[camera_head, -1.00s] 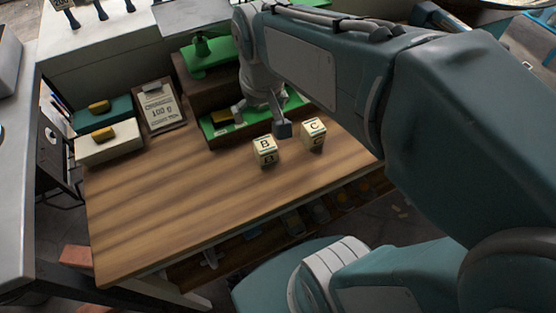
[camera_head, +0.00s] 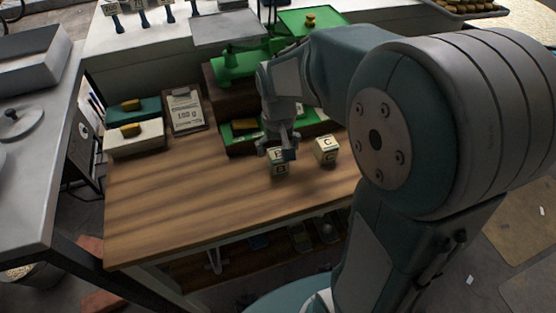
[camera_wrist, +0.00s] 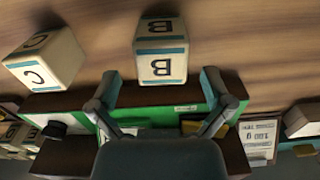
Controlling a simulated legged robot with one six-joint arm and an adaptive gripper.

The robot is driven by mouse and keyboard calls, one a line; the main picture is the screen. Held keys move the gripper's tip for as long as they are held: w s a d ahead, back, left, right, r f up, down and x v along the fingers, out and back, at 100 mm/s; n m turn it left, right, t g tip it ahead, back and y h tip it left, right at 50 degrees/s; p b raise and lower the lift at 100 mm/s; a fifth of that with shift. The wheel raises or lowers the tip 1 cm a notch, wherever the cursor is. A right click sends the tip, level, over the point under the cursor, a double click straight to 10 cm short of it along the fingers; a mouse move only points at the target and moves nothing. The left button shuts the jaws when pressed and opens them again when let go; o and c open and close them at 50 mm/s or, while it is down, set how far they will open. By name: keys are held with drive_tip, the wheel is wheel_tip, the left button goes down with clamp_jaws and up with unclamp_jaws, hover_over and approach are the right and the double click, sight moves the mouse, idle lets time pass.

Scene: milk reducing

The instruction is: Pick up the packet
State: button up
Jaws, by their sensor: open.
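A cream, box-like packet marked B (camera_head: 278,163) with blue bands stands on the wooden table. A similar packet marked C (camera_head: 326,150) stands to its right. My gripper (camera_head: 282,150) is at the B packet and hides part of its top in the head view. In the wrist view my gripper (camera_wrist: 162,92) has its two fingers spread wide and empty. The B packet (camera_wrist: 161,55) lies ahead of the gap between them, and the C packet (camera_wrist: 45,62) is off to the left. I cannot tell whether a finger touches the B packet.
A green tray (camera_head: 232,145) in a dark wooden stand is close behind the packets. A green scale (camera_head: 240,65) is above it. A clipboard reading 100 g (camera_head: 186,110) and two boxes stand at left. The wooden table (camera_head: 180,205) is clear in front and left.

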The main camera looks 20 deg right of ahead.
sight(278, 162)
drive_tip(key=f, duration=0.4)
drive_tip(key=shift+s+a+f, duration=0.1)
drive_tip(key=shift+s+f, duration=0.15)
drive_tip(key=c, duration=1.2)
